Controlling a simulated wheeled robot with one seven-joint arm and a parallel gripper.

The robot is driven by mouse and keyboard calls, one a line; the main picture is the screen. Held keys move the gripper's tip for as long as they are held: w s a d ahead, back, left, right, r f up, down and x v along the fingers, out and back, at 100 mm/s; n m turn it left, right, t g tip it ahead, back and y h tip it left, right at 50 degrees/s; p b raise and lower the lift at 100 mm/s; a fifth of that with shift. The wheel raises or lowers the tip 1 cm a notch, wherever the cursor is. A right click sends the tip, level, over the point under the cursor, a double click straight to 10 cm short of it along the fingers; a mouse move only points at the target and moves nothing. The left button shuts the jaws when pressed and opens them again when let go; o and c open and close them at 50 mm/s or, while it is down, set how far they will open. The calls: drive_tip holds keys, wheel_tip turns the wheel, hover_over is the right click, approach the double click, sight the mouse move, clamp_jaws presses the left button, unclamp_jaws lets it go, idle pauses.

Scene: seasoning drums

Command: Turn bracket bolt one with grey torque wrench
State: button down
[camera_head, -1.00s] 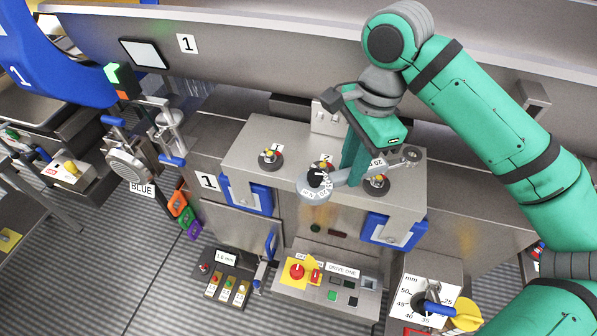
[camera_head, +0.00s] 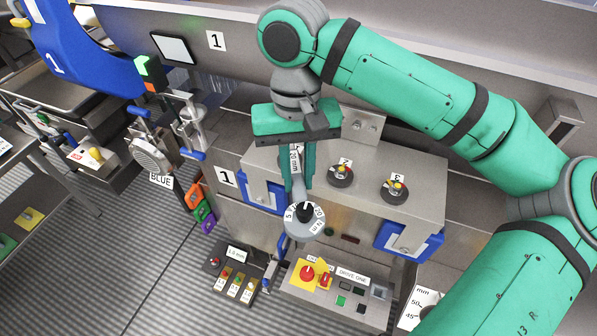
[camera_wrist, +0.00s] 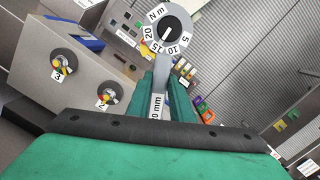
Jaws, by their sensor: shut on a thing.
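The grey torque wrench has a round dial head (camera_head: 303,222) marked in N m and a shaft labelled "mm". My gripper (camera_head: 298,180) is shut on its shaft at the left end of the steel bracket (camera_head: 425,205). In the wrist view the dial head (camera_wrist: 165,32) sticks out beyond the green fingers (camera_wrist: 162,105). Bolt two (camera_head: 341,172) and bolt three (camera_head: 395,189) show on the bracket's top with red and yellow parts. Bracket bolt one is hidden behind my gripper and the wrench. I cannot tell whether the wrench touches it.
A blue-handled latch device (camera_head: 160,150) is at left. The grey floor (camera_head: 90,250) at lower left is clear.

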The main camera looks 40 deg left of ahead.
drive_tip(key=shift+w+f, duration=0.15)
drive_tip(key=shift+f, duration=1.65)
drive_tip(key=shift+s+f, duration=0.2)
drive_tip(key=shift+f, duration=0.15)
drive_tip(key=s+a+f+m, duration=0.2)
drive_tip(key=s+a+m, duration=0.1)
drive_tip(key=a+m, duration=0.5)
drive_tip(key=shift+s+a+f+y, duration=0.35)
drive_tip(key=shift+a+f+y, duration=0.05)
drive_tip(key=shift+a, duration=0.2)
idle(0.7)
wheel_tip(320, 180, up, 6)
idle(1.4)
